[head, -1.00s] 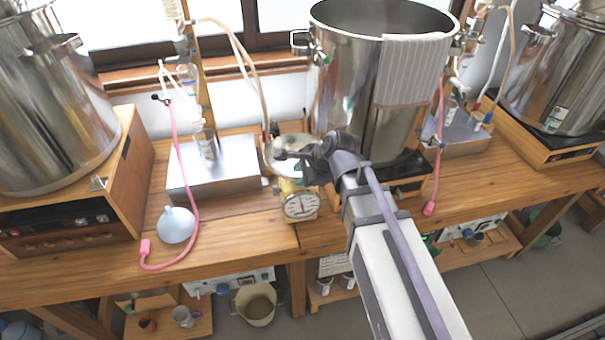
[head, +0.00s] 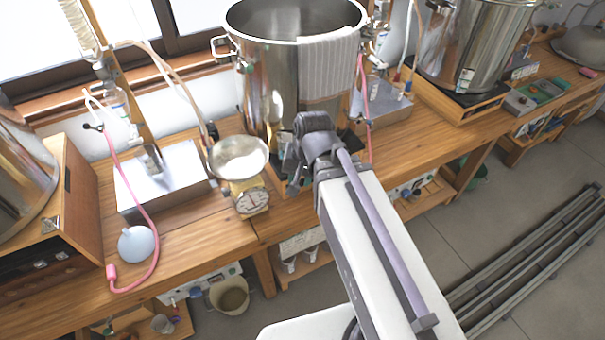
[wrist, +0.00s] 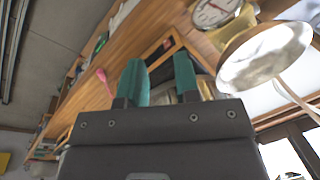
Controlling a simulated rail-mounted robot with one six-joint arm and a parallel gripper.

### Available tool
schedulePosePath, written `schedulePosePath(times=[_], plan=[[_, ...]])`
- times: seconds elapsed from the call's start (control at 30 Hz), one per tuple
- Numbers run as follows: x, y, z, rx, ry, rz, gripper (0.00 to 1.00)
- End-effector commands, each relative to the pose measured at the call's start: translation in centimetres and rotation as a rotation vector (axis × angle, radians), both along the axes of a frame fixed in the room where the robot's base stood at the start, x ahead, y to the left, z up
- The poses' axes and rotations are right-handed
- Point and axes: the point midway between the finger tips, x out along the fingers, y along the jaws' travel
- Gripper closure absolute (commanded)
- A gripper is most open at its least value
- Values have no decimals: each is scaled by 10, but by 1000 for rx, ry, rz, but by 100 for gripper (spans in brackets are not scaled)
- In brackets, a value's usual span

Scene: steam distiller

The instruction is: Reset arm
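My arm reaches toward the open steel pot (head: 265,90) in the head view. My gripper (head: 290,178) is dark and small there, in front of the pot's lower part and right of the kitchen scale (head: 250,200) with its round pan (head: 240,157). In the wrist view my gripper (wrist: 160,82) shows two teal fingers standing apart, with nothing seen between them. The scale's dial (wrist: 213,10) and pan (wrist: 265,58) are up and to the right of the fingers in the wrist view.
The wooden bench (head: 185,255) carries a steel box (head: 165,180), a pink tube (head: 148,220) with a pale blue bulb (head: 137,244), and another steel pot (head: 475,50). Bins and cups stand below. Rails (head: 540,260) run along the floor, with open floor beside the bench.

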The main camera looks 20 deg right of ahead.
Motion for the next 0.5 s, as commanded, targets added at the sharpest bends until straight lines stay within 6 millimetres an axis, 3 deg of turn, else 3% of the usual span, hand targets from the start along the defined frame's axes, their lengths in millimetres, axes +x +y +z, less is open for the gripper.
schedulePosePath(times=[0.1, 0.17, 0.4, 0.5], plan=[[-19, -24, -2, -129, 61, 270, 70], [-22, -30, -3, -155, 79, 336, 70], [-23, -31, -3, -161, 83, 357, 70], [-23, -30, -27, -161, 82, 356, 70]])
